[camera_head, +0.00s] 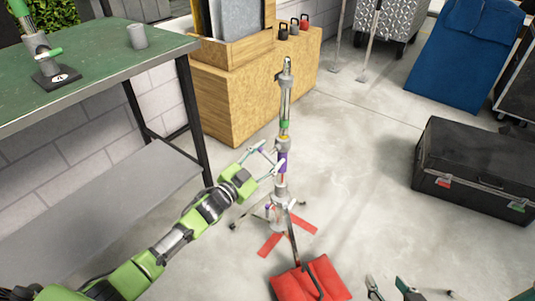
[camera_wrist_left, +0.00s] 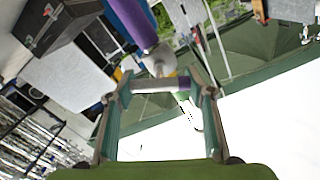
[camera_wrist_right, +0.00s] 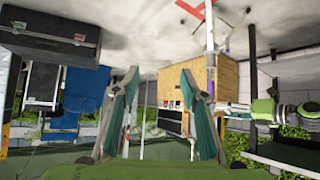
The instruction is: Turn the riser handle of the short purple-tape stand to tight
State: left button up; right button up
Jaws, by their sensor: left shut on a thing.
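The stand with purple tape (camera_head: 281,163) stands upright on the floor in the middle of the head view, with red strips at its foot. It also carries green tape higher up. My left gripper (camera_head: 267,160) reaches it from the left at the purple-taped part. In the left wrist view the purple post (camera_wrist_left: 132,22) runs in from the top, and my left gripper (camera_wrist_left: 160,87) is shut on the grey riser handle (camera_wrist_left: 155,85), which lies across between its fingertips. My right gripper (camera_head: 390,286) is at the bottom edge, open and empty in the right wrist view (camera_wrist_right: 165,85).
A red weight bag (camera_head: 312,283) lies at the stand's foot. A green table (camera_head: 100,75) is at left and a wooden box (camera_head: 235,105) stands behind. A black case (camera_head: 475,165) is at right. Floor between stand and case is clear.

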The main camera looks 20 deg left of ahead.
pick_arm(q)
jog(key=m, duration=0.2)
jog(key=shift+m, duration=1.8)
jog(key=shift+d+m, duration=0.1)
jog(key=shift+m, duration=0.7)
jog(key=shift+f+m, duration=0.1)
jog(key=shift+m, duration=1.9)
pick_arm(e)
jog(key=shift+f, duration=0.1)
